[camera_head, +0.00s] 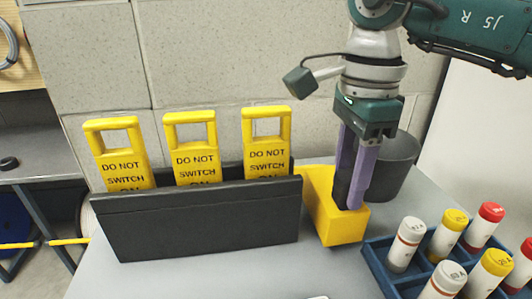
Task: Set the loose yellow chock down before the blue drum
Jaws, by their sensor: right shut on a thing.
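The yellow chock (322,208) is a wedge-like block standing on the grey table, right of the black rack. My right gripper (352,203) comes down from above with purple fingers and is shut on the chock. The fingers hide part of its top and side. A round blue thing (10,218), possibly the blue drum, shows low at the left edge, beyond the table. It is cut off by the frame. My left gripper is not in view.
A black rack (200,225) holds yellow "DO NOT SWITCH ON" tags (267,155). A dark grey bin (395,165) stands behind my right gripper. A blue tray (378,262) of capped cylinders (405,245) is at the right. The table's front middle looks mostly clear.

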